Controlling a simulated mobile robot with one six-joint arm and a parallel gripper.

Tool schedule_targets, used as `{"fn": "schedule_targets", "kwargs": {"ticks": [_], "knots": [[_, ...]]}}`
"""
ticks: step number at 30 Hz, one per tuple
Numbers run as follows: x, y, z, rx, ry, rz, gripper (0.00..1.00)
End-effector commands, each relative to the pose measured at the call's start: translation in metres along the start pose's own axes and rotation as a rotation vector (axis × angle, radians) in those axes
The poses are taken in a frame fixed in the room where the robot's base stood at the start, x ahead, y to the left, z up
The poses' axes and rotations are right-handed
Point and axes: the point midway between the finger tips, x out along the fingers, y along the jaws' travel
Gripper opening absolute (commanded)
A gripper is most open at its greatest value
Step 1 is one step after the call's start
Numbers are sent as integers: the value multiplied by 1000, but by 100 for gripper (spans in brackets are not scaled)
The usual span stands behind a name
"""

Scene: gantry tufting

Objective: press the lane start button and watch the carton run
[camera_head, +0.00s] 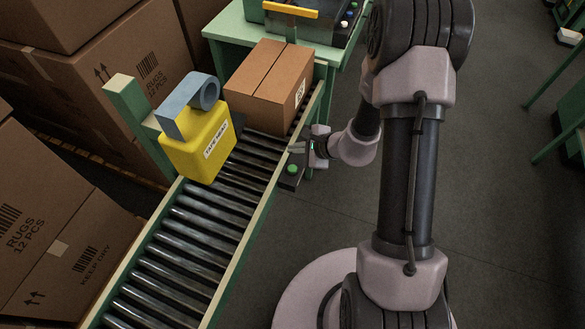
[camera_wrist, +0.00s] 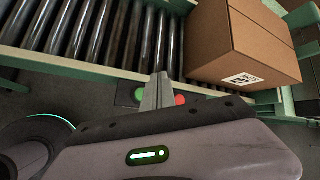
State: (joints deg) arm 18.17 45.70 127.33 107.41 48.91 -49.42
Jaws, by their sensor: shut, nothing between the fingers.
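A brown carton (camera_head: 265,88) with a white label sits on the roller lane (camera_head: 283,160), beyond the yellow taping head; it also shows in the wrist view (camera_wrist: 245,45). A dark button box at the lane's right side bears a green button (camera_head: 292,169), also in the wrist view (camera_wrist: 138,95), and a red button (camera_wrist: 180,99). My gripper (camera_head: 296,148) is shut and empty beside the lane rail. In the wrist view its fingertips (camera_wrist: 161,78) lie between the two buttons. I cannot tell whether they touch the box.
A yellow taping head (camera_head: 197,145) with a blue-grey reel arm (camera_head: 190,105) stands over the lane. Large rug cartons (camera_head: 50,230) fill the left side. A green table (camera_head: 240,30) with a control panel is at the lane's far end.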

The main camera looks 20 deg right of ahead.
Motion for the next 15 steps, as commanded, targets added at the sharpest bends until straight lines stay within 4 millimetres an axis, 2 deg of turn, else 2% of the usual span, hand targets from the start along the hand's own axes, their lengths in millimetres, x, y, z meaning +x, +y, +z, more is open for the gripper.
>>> {"fn": "schedule_targets", "kwargs": {"ticks": [10,15], "knots": [[40,28,-29,-1,0,0,0],[50,36,-36,-1,0,0,0]]}}
